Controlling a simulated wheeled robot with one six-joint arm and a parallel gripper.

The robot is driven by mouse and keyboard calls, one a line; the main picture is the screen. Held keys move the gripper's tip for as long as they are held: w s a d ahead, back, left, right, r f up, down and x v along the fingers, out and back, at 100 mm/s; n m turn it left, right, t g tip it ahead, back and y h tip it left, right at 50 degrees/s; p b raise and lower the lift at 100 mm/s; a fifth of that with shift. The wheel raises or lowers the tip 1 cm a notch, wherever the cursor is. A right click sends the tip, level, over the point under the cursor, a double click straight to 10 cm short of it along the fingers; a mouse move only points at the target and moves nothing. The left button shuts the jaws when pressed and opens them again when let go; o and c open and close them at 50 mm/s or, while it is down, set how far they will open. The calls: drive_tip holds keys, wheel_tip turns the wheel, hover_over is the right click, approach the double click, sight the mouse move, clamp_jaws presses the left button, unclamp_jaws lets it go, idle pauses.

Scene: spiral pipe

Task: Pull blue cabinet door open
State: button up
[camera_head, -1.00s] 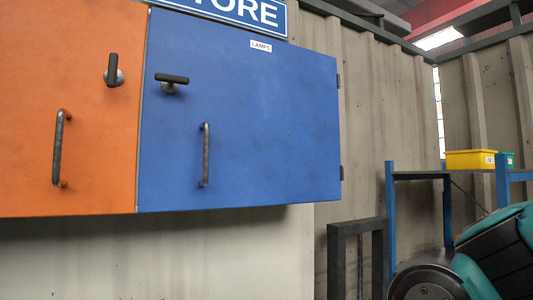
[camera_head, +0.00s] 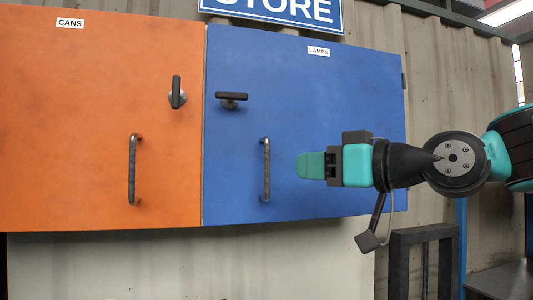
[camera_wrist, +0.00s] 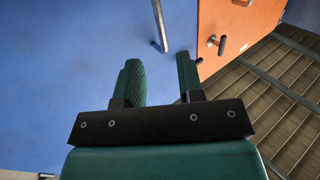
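The blue cabinet door (camera_head: 330,90), labelled LAMPS, is closed and flush beside the orange door. Its vertical metal bar handle (camera_head: 266,170) is near its left edge. Above it, a black latch lever (camera_head: 232,98) lies horizontal. My gripper (camera_head: 300,165) is in front of the blue door, to the right of the handle, at about handle height. In the wrist view, its two green fingers (camera_wrist: 158,60) are apart with nothing between them. The bar handle (camera_wrist: 160,25) shows ahead of the gap, beyond the fingertips. No contact with the handle is visible.
The orange door (camera_head: 80,120), labelled CANS, is at the left, with its own bar handle (camera_head: 132,170) and a vertical latch lever (camera_head: 177,92). A dark frame (camera_head: 424,238) stands below right of the cabinet. The wall below the doors is clear.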

sight(267, 191)
drive_tip(key=p+x, duration=0.4)
drive_tip(key=x, duration=0.6)
drive_tip(key=shift+c, duration=0.5)
clamp_jaws()
